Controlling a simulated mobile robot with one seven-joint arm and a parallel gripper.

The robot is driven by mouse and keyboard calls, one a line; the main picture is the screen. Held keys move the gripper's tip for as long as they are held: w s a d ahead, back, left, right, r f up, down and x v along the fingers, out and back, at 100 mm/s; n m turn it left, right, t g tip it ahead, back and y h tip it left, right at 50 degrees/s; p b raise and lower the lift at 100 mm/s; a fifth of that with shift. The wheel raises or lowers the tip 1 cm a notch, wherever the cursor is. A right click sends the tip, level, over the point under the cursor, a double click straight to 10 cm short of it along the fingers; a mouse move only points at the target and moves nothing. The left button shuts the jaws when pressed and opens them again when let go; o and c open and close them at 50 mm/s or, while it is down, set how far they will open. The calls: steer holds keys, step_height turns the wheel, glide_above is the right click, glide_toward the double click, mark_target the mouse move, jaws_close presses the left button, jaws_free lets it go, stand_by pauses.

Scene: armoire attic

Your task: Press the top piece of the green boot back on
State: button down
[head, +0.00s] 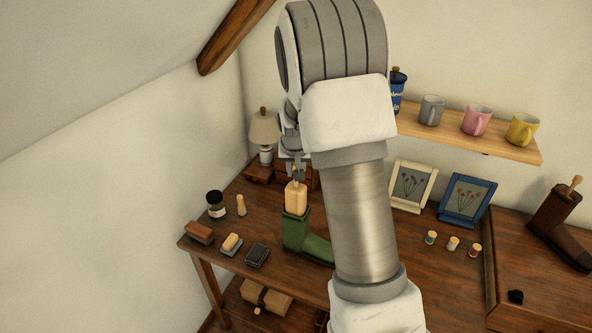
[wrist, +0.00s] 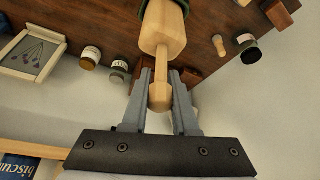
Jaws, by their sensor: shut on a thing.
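The green boot (head: 295,233) stands upright on the wooden desk, its toe pointing right behind my arm. A pale wooden top piece (head: 296,198) rises from the boot's opening, its lower end at or inside the rim. I cannot tell how deep it sits. In the wrist view the same wooden piece (wrist: 165,30) narrows to a stem with a rounded knob. My gripper (head: 296,172) is above the boot with its fingers shut on the knob end, which shows between them in the wrist view (wrist: 160,85). My arm hides part of the boot's toe.
On the desk (head: 270,205) left of the boot are a dark jar (head: 216,205), a small wooden peg (head: 241,205), brushes (head: 231,244) and a dark block (head: 257,255). A lamp (head: 264,133) stands behind. Picture frames (head: 411,185) and spools (head: 453,243) are at right, below a mug shelf (head: 470,135).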

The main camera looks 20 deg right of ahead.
mark_target(296, 187)
steer(key=shift+f+b, duration=0.7)
steer(key=shift+f, duration=0.35)
steer(key=shift+f+b, duration=0.75)
steer(key=shift+b, duration=0.05)
steer(key=shift+f+b, duration=0.3)
steer(key=shift+f, duration=0.05)
steer(key=shift+f+b, duration=0.6)
steer(key=shift+f, duration=0.35)
stand_by(0.4)
steer(key=shift+f+b, duration=0.8)
steer(key=shift+b, duration=0.1)
steer(key=shift+f, duration=0.15)
